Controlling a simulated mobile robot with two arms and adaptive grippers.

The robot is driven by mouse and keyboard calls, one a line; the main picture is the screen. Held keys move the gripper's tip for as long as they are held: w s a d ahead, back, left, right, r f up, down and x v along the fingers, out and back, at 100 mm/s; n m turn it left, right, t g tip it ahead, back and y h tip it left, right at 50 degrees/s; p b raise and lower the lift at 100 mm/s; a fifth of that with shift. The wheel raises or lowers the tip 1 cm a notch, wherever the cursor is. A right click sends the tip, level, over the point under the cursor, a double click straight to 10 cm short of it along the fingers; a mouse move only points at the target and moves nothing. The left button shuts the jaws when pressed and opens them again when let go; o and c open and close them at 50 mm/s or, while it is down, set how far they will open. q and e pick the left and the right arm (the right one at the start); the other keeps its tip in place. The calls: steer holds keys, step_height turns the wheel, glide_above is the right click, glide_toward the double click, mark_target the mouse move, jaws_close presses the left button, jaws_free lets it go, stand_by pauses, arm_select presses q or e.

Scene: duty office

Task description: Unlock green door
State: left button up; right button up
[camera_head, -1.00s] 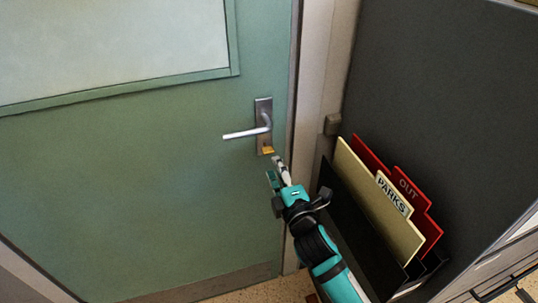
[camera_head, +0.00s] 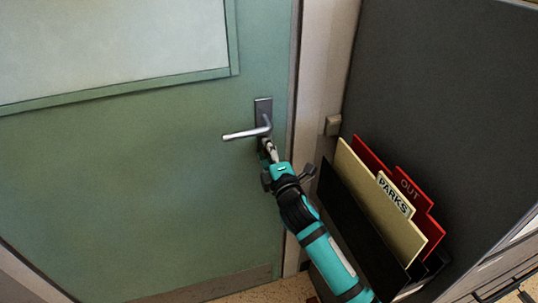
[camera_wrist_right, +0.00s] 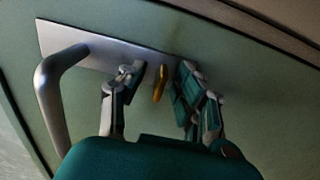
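The green door (camera_head: 130,180) is closed, with a window in its upper part. Its metal lever handle (camera_head: 245,134) sits on a metal plate (camera_head: 263,106) near the right edge. My right gripper (camera_head: 267,150) is at the lower end of the plate, just under the handle. In the right wrist view a small yellow key (camera_wrist_right: 160,83) stands at the plate, between the two fingers of my right gripper (camera_wrist_right: 155,86). The fingers are apart, with a gap on each side of the key. In the head view the gripper hides the key. My left gripper is not in view.
A dark grey panel (camera_head: 440,90) stands right of the door frame. A black file holder (camera_head: 350,215) with a yellow "PARKS" folder (camera_head: 370,195) and a red "OUT" folder (camera_head: 428,215) is close to my right arm. The door's left side is clear.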

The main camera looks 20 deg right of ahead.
jaws_close()
steer(key=n+p, duration=0.1)
steer(key=n, duration=0.1)
steer(key=shift+r+n+p, duration=0.15)
steer(key=shift+n+p, duration=0.15)
steer(key=shift+p, duration=0.1)
steer(key=n+p, duration=0.1)
steer(key=n, duration=0.1)
steer(key=shift+n, duration=0.3)
steer(key=shift+f+n, duration=0.25)
steer(key=shift+n, duration=0.35)
